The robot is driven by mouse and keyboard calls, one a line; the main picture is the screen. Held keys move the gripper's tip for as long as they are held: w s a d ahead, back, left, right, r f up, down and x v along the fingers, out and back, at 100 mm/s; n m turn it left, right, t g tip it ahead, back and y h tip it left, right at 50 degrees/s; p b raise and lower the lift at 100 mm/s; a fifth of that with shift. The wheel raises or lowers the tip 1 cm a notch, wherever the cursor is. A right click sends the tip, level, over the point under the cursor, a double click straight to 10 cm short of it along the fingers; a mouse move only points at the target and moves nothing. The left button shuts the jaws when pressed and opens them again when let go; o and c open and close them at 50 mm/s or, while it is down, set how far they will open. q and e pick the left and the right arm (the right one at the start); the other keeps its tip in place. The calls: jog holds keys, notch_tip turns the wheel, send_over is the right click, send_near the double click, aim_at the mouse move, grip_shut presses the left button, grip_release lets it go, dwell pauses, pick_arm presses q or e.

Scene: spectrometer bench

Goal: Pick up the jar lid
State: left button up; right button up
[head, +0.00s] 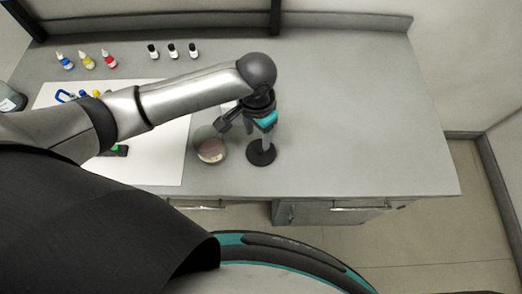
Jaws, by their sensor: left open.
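The jar lid looks to be the round black disc (258,157) lying on the bench near its front edge. A clear round glass jar (210,150) with something pinkish in its bottom stands just left of it. My left gripper (245,135) reaches in from the left and is open, its fingers spread wide. One finger points left above the jar's upper rim; the other points down in front of the disc and hides part of it. I cannot tell whether that finger touches the disc. Nothing shows between the fingers. My right gripper is not in view.
A white sheet (165,165) lies left of the jar, partly under my arm, with small coloured items on it. Dropper bottles (87,61) and small black-capped vials (173,50) stand at the back left. The right side of the bench (360,120) is clear.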

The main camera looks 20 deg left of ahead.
aim_at(261, 149)
pick_arm(q)
jog(key=shift+d+f+b, duration=0.15)
jog(key=shift+d+f, duration=0.05)
jog(key=shift+f, duration=1.35)
jog(key=shift+d+f+b, duration=0.15)
jog(key=shift+d+f, duration=0.05)
jog(key=shift+f, duration=1.35)
grip_shut()
